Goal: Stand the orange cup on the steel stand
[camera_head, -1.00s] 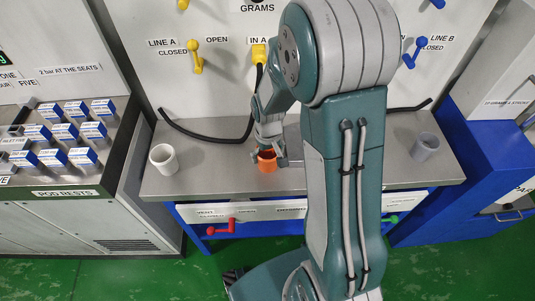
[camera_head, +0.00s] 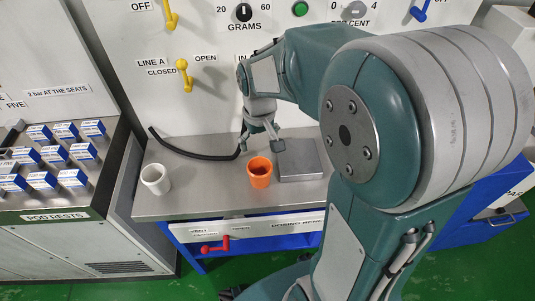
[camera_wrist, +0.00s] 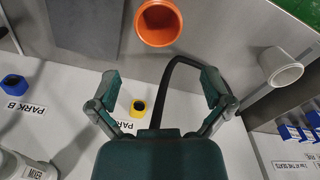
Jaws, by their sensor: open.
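The orange cup (camera_head: 259,173) stands upright and open-topped on the steel bench, just left of the steel stand (camera_head: 300,160), a flat grey square plate. I cannot tell if cup and stand touch. In the wrist view the orange cup (camera_wrist: 160,22) shows at the top, beside the dark grey stand (camera_wrist: 85,27). My gripper (camera_head: 261,146) is open and empty, behind the cup on the panel side. In the wrist view the spread fingers of my gripper (camera_wrist: 162,92) have nothing between them but background, and the cup lies beyond them.
A white cup (camera_head: 156,178) stands at the bench's left. A black hose (camera_head: 190,152) lies along the back of the bench, by the panel. A red handle (camera_head: 216,245) sticks out below the front edge. Bench between the two cups is clear.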

